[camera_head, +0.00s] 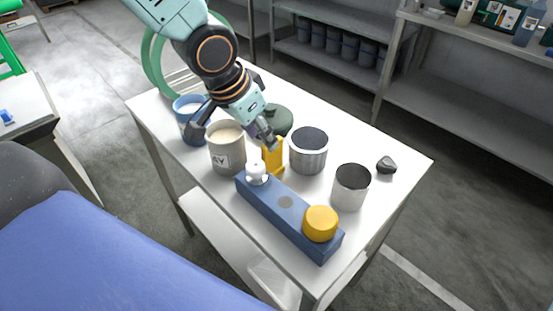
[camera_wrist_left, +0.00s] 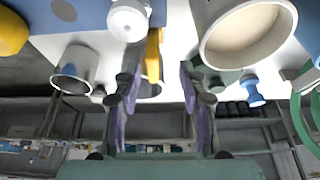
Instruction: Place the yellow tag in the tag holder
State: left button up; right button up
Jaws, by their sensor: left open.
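The yellow tag (camera_head: 272,158) appears as a narrow upright yellow piece on the white table, between the beige can and the grey metal pot. It also shows in the left wrist view (camera_wrist_left: 153,55), just beyond the gap between my fingers. My left gripper (camera_head: 233,133) is open above the table, one fingertip close to the top of the yellow piece; contact cannot be told. In the wrist view its two fingers (camera_wrist_left: 157,85) stand apart with nothing clearly held. A long blue block (camera_head: 265,203), possibly the tag holder, bears a white knob (camera_head: 257,172) and a yellow round cap (camera_head: 320,222). My right gripper is not seen.
The beige can (camera_head: 227,158), grey pot (camera_head: 308,155) and shiny metal cup (camera_head: 350,188) stand close around the yellow piece. A blue cup (camera_head: 187,115) and a dark green object (camera_head: 279,120) stand behind. A small dark lump (camera_head: 386,165) lies near the right corner.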

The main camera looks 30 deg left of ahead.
aim_at(272, 156)
pick_arm(q)
notch_tip(272, 156, down, 2)
jog(key=shift+d+f, duration=0.1)
jog(key=shift+f, duration=0.05)
jog(key=x, duration=0.2)
jog(key=d+x, duration=0.1)
jog(key=x, duration=0.2)
jog(key=shift+a+f, duration=0.1)
jog(key=shift+w, duration=0.1)
grip_shut()
dwell(0.4)
